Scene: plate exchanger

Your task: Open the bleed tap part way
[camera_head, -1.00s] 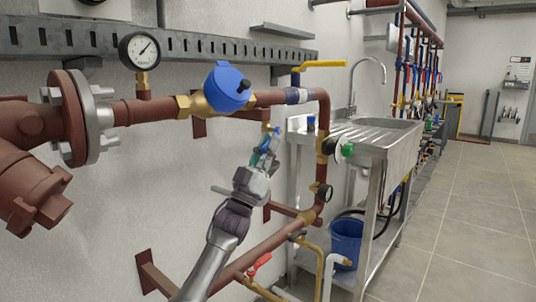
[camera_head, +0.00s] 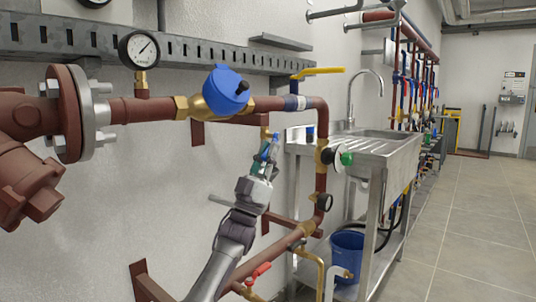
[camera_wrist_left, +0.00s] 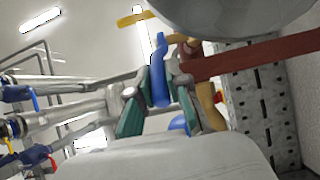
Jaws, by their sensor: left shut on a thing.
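The bleed tap hangs below the horizontal red-brown pipe; its brass body (camera_head: 265,121) shows in the head view just above my left gripper (camera_head: 265,158). In the left wrist view, a blue handle (camera_wrist_left: 158,75) stands between the green-padded fingers of my left gripper (camera_wrist_left: 155,100), which is shut on it. Brass (camera_wrist_left: 208,105) shows beside the fingers there. In the head view the fingers hide most of the handle, so its exact angle is hard to tell. My right gripper is in neither view.
A blue-capped brass fitting (camera_head: 226,92) and a pressure gauge (camera_head: 139,49) sit on the pipe above. A yellow lever (camera_head: 318,71) is up to the right. A steel sink (camera_head: 372,146) and blue bucket (camera_head: 347,254) stand right of the arm. The floor at right is clear.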

